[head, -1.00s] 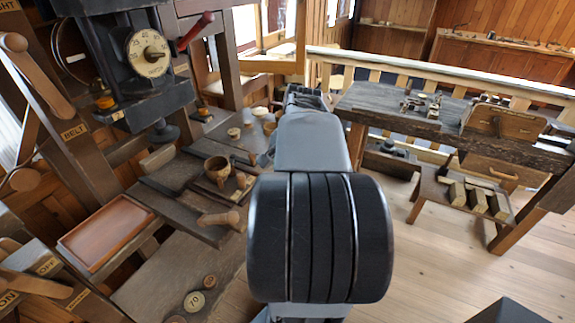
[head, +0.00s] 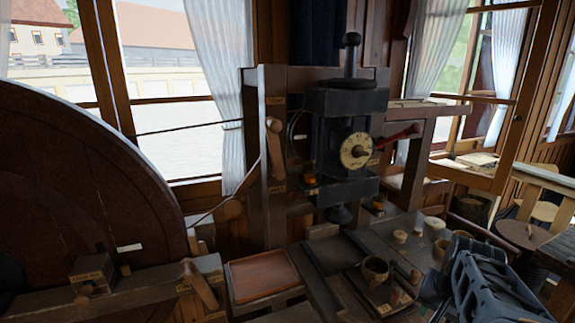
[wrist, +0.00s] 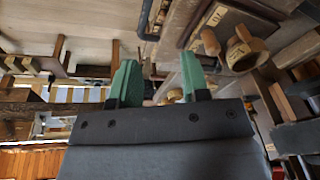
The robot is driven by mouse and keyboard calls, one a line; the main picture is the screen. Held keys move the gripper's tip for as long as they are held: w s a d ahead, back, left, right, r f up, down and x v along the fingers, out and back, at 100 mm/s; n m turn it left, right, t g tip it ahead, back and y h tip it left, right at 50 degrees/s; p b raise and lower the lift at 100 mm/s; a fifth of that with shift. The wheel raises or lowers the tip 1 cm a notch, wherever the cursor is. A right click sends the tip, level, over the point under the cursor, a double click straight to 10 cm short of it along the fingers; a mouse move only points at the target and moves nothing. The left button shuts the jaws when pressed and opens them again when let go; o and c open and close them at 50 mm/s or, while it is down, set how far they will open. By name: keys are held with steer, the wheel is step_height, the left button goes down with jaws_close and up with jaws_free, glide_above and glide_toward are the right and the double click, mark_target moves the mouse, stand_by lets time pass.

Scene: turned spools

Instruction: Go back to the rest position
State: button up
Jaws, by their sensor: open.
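My gripper (wrist: 158,84) shows in the wrist view as two green fingers standing well apart, open with nothing between them. In the head view my dark arm (head: 490,285) fills the lower right corner, and its fingertips cannot be made out there. A wooden cup (head: 376,270) stands on the dark bench at the left of the arm. It also shows in the wrist view (wrist: 243,55), apart from the fingers.
A machine with a round dial (head: 356,150) and a red lever stands behind the bench. A reddish-brown tray (head: 262,275) lies at the bench's left. A large dark wheel (head: 80,200) fills the left. Windows are behind.

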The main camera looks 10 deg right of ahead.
steer(key=a+r+n+t+p, duration=0.3)
steer(key=a+r+n+p, duration=0.8)
steer(key=a, duration=0.7)
steer(key=shift+m+g+y, duration=0.4)
steer(key=shift+m+y, duration=0.1)
steer(key=shift+m, duration=0.4)
step_height(320, 180, down, 4)
steer(key=b, duration=0.6)
steer(key=shift+s+a+f, duration=0.1)
steer(key=shift+s+f, duration=0.05)
steer(key=shift+f, duration=0.1)
